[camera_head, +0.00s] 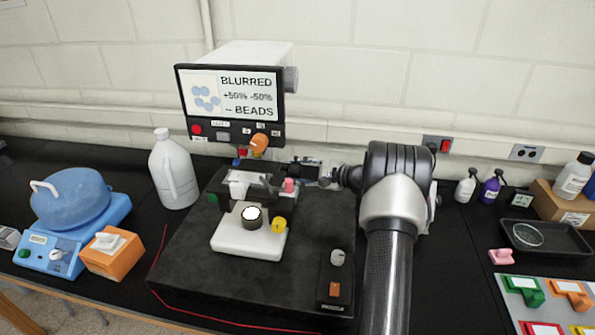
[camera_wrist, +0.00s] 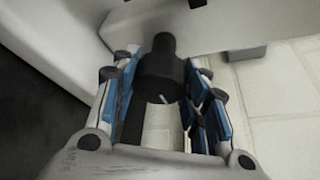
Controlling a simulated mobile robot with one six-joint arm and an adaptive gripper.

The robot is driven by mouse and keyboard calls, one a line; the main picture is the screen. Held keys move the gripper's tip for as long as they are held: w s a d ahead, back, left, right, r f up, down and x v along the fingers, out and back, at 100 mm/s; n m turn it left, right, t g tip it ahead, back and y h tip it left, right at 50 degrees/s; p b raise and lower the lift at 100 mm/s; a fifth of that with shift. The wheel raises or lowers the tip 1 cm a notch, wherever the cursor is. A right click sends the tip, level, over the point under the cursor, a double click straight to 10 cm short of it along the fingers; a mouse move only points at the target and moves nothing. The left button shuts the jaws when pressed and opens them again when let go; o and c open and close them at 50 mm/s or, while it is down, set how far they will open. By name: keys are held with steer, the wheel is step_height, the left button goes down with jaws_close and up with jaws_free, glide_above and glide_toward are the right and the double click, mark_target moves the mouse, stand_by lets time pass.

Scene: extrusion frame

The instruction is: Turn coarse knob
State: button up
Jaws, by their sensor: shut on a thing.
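My gripper (camera_head: 308,170) reaches in from the right at the side of the microscope, under its screen (camera_head: 230,103). In the wrist view, the blue-padded fingers of my gripper (camera_wrist: 165,92) are closed around a black stepped knob (camera_wrist: 162,78) with a short white mark on its face. I take this for the coarse knob. In the head view my gripper hides it. The screen reads "BLURRED", "+50% -50%" and "BEADS", beside pale blue blobs.
An orange knob (camera_head: 259,143) sits just below the screen. A white block (camera_head: 250,237) with a round dark-rimmed part and a yellow knob (camera_head: 279,224) stands in front of the stage. A white bottle (camera_head: 173,170) and a blue-lidded device (camera_head: 73,205) are at left. A black tray (camera_head: 545,252) lies at right.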

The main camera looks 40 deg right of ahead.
steer(key=m+g+p, duration=0.1)
steer(key=m+p, duration=0.1)
steer(key=p, duration=0.1)
steer(key=shift+r+m+y, duration=0.1)
steer(key=shift+m+y, duration=0.2)
steer(key=shift+m+g+y+p, duration=0.6)
steer(key=shift+m+g+p, duration=0.3)
steer(key=shift+m+p, duration=0.3)
steer(key=shift+m, duration=0.3)
steer(key=o, duration=1.1)
steer(key=shift+c, duration=0.2)
steer(key=v, duration=1.2)
